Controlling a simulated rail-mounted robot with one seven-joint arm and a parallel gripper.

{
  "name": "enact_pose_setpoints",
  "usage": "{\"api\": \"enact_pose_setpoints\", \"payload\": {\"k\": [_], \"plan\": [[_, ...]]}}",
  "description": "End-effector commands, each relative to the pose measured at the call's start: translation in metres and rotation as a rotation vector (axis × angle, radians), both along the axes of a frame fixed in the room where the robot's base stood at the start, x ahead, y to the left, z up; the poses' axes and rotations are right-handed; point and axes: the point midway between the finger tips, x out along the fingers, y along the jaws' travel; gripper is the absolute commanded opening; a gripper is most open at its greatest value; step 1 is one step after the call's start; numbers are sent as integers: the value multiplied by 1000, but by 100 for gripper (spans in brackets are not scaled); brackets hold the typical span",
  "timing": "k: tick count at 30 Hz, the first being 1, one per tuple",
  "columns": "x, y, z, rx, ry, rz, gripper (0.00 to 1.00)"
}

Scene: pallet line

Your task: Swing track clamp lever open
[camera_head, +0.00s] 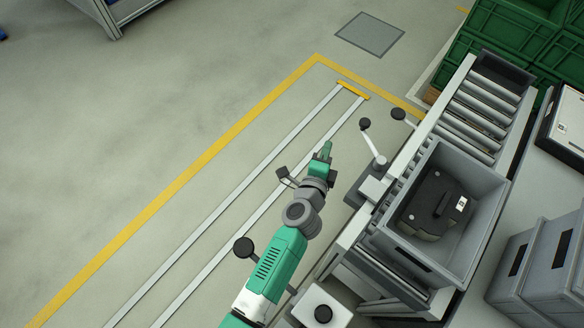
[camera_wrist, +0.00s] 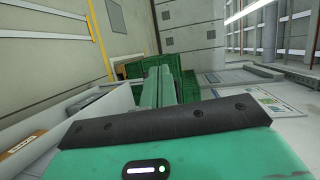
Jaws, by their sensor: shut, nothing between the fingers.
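A pale lever (camera_head: 373,143) with a black ball knob rises from a grey mount at the conveyor's left side. A second black knob (camera_head: 398,114) is just behind it. Another black-knobbed rod (camera_head: 243,246) stands at the lower left, beside my arm. I cannot tell for certain which is the track clamp lever. My gripper (camera_head: 326,149) is left of the pale lever, apart from it, over the floor rails. Its green fingers are together and empty. They also show in the wrist view (camera_wrist: 159,86), where I make out no lever.
The roller conveyor (camera_head: 474,118) carries a grey crate (camera_head: 478,246) holding a dark case (camera_head: 433,205). Green crates (camera_head: 517,30) are stacked at the upper right. A white box with a black knob (camera_head: 323,313) is at the bottom. The floor left of the rails is clear.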

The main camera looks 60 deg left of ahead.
Motion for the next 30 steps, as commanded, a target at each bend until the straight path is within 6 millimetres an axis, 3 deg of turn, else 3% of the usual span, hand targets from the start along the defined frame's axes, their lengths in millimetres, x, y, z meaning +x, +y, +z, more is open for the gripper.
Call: {"api": "enact_pose_setpoints", "payload": {"k": [9, 15, 30], "plan": [[-78, -14, 11, -1, 3, 2, 0], [-107, -19, 14, -1, 1, 1, 0], [-117, -21, 15, 0, 0, 1, 0]]}}
